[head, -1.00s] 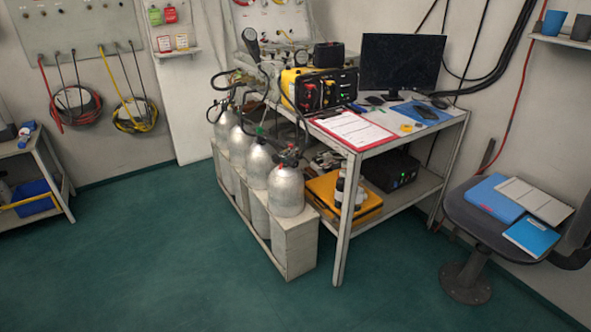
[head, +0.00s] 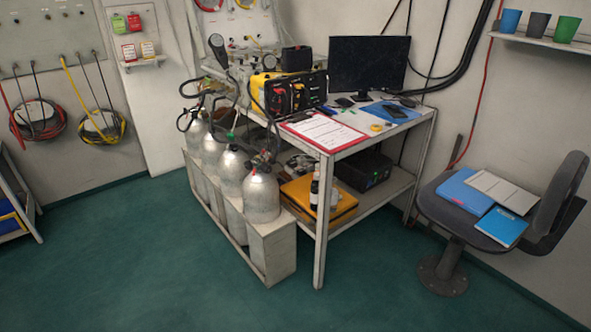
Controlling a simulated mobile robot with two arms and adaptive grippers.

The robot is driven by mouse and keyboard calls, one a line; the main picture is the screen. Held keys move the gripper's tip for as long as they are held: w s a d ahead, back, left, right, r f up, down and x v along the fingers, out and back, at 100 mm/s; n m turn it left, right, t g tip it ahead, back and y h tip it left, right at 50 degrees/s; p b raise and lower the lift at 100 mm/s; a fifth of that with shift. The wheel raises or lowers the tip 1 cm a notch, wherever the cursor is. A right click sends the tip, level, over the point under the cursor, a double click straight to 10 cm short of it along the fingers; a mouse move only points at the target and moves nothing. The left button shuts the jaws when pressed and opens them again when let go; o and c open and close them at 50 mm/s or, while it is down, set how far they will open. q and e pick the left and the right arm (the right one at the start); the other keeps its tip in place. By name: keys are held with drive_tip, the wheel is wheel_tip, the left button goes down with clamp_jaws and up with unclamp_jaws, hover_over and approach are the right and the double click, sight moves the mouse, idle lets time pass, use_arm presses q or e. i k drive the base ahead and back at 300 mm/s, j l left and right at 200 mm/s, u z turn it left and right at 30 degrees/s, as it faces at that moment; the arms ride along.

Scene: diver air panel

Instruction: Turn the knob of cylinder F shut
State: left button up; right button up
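Several silver gas cylinders stand in a row in a pale rack (head: 272,252) at the left side of the table. The nearest cylinder (head: 260,196) has a dark valve on top. The one behind it (head: 231,168) has a green part at its top. Further cylinders (head: 211,150) stand toward the wall, their valves partly hidden by hoses. I cannot read any letter marking cylinder F, and its knob cannot be told apart at this distance. Neither of my grippers is in view.
A table (head: 372,142) holds a yellow-black case (head: 288,92), a red clipboard (head: 323,132) and a monitor (head: 368,63). A chair (head: 458,207) with folders stands at the right. Open green floor (head: 130,260) lies in front and left of the rack.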

sight(264, 167)
drive_tip(key=i+j+z, duration=0.5)
drive_tip(key=j+z, duration=0.3)
